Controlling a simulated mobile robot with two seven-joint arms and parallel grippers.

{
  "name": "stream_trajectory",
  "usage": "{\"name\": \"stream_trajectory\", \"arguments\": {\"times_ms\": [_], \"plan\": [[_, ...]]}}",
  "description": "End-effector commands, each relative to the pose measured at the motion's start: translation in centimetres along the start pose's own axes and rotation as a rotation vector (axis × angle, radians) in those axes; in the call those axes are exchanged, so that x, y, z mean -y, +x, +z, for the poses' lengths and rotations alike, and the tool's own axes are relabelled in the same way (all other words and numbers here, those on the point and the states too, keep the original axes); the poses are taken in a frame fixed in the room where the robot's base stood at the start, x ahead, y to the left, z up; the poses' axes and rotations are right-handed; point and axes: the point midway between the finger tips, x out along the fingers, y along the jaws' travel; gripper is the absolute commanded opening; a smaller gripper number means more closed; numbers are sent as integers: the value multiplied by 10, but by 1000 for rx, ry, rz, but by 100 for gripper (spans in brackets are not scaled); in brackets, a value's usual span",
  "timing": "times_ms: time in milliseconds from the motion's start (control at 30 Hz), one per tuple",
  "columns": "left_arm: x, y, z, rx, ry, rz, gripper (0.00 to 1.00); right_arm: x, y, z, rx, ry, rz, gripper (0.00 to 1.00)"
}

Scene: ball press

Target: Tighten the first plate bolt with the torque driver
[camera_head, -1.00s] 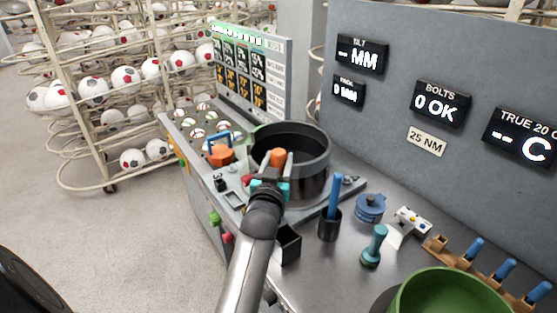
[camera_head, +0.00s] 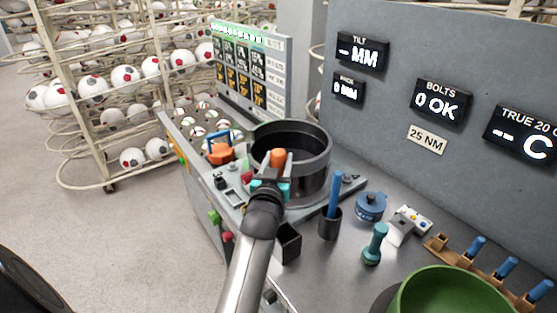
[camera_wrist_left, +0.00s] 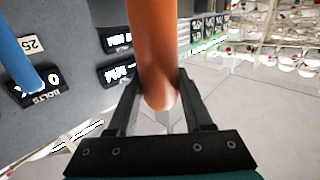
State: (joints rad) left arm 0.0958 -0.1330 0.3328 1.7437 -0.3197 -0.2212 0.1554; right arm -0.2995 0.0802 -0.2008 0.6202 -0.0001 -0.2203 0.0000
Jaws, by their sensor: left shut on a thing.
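My left gripper (camera_head: 272,182) is shut on an orange cylindrical handle (camera_head: 278,158), which seems to be the torque driver. In the left wrist view the orange handle (camera_wrist_left: 157,45) stands between the two dark fingers (camera_wrist_left: 158,105). The gripper is in front of the wide black ring of the press (camera_head: 312,165), at its near left side. The driver's tip and the first plate bolt are hidden, so I cannot tell whether they touch. The bolts display (camera_head: 441,101) reads 0 OK. My right gripper is not in view.
A black cup (camera_head: 330,228) with a blue-handled tool (camera_head: 334,192), an open black box (camera_head: 289,242) and a teal hand tool (camera_head: 375,243) stand right of my arm. A green bowl (camera_head: 450,292) is at front right. An orange block with a blue handle (camera_head: 219,152) stands left of the ring.

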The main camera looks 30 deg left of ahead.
Motion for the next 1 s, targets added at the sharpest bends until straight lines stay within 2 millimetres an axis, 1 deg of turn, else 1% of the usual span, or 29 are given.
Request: {"name": "stream_trajectory", "arguments": {"times_ms": [33, 1000], "plan": [[0, 0, -2, -8, -1, 0, 0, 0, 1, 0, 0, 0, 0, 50], [0, 0, 11, -8, -1, 0, 0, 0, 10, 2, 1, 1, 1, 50]]}}
